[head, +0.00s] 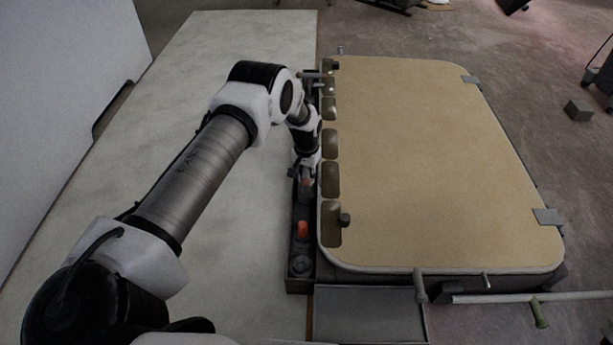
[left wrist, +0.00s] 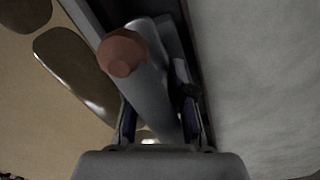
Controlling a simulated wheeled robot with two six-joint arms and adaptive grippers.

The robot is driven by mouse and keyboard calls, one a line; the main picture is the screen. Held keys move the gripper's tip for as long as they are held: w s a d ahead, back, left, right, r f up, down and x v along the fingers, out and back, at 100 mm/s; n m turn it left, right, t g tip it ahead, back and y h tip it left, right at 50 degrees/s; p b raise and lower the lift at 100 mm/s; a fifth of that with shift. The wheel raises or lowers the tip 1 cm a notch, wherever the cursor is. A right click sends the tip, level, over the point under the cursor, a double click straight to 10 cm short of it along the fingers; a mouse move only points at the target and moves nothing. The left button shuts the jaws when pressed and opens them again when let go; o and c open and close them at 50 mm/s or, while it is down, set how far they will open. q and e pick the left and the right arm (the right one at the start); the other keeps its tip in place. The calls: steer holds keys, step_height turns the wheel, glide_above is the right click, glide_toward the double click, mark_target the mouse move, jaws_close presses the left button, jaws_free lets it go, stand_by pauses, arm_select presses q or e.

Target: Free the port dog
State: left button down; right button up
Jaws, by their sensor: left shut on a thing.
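My left gripper (head: 304,174) is reaching down over the dark narrow trough (head: 294,252) along the left edge of the tan panel. In the left wrist view the gripper (left wrist: 160,128) is shut on a grey lever (left wrist: 151,80) with a copper-brown knob (left wrist: 122,52) at its far end. This lever appears to be the port dog, though no label shows. My right gripper is not in view.
The tan panel (head: 430,150) has several oval slots along its left side and grey fittings (head: 547,216) on its right edge. An orange piece (head: 302,229) stands in the trough. A pale bench top (head: 215,85) lies clear to the left. A grey tray (head: 368,312) is in front.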

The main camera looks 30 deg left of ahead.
arm_select(q)
steer(key=c, duration=1)
jaws_free()
steer(key=shift+c, duration=0.2)
